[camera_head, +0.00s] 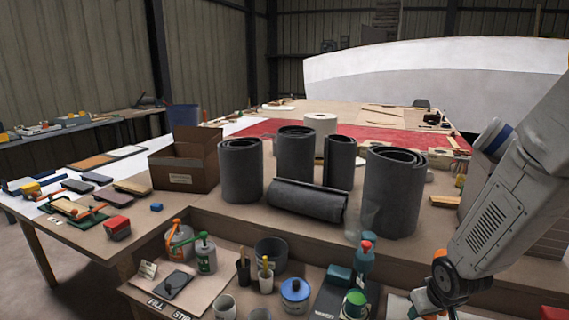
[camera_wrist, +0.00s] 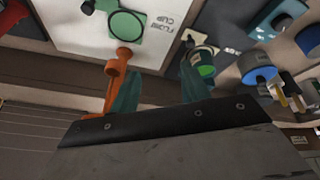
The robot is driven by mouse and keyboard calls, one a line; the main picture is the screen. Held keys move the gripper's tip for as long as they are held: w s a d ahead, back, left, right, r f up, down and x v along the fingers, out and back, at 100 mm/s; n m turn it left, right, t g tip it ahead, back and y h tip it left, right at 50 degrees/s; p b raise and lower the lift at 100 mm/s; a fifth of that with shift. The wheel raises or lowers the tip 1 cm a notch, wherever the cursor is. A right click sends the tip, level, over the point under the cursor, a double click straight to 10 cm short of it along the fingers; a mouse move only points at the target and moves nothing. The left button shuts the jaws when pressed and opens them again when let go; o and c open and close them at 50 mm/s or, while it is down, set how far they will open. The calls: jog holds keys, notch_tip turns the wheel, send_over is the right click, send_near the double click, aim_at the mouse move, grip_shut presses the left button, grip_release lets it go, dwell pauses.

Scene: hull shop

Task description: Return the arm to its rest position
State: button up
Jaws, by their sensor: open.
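My arm comes down from the right side of the head view, with its wrist near the bottom edge and the gripper mostly cut off there. In the wrist view my gripper (camera_wrist: 158,90) shows two teal fingers spread apart with nothing held between them. An orange tool-like object (camera_wrist: 117,75) lies close to the left finger; I cannot tell whether they touch. A white board (camera_wrist: 95,32) marked "FLOW CUP", with a green ring, lies beyond the fingertips. A can with a green rim (camera_wrist: 204,68) is beside the right finger.
Dark rolls stand on the bench, one (camera_head: 393,190) close to my arm; another roll (camera_head: 307,200) lies flat. A blue-lidded can (camera_head: 295,293), a green bottle (camera_head: 205,254) and a red-capped bottle (camera_head: 364,264) crowd the lower shelf. A cardboard box (camera_head: 184,165) stands left.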

jog(key=s+a+r+g, duration=0.1)
jog(key=s+a+r, duration=0.3)
jog(key=s+r, duration=0.7)
jog(key=s+a+r+m+g, duration=0.1)
jog(key=s+a+r+g, duration=0.1)
jog(key=s+r, duration=1)
jog(key=shift+a+r+y, duration=0.4)
jog(key=shift+a+r, duration=0.45)
jog(key=shift+r, duration=0.3)
jog(key=shift+s, duration=0.1)
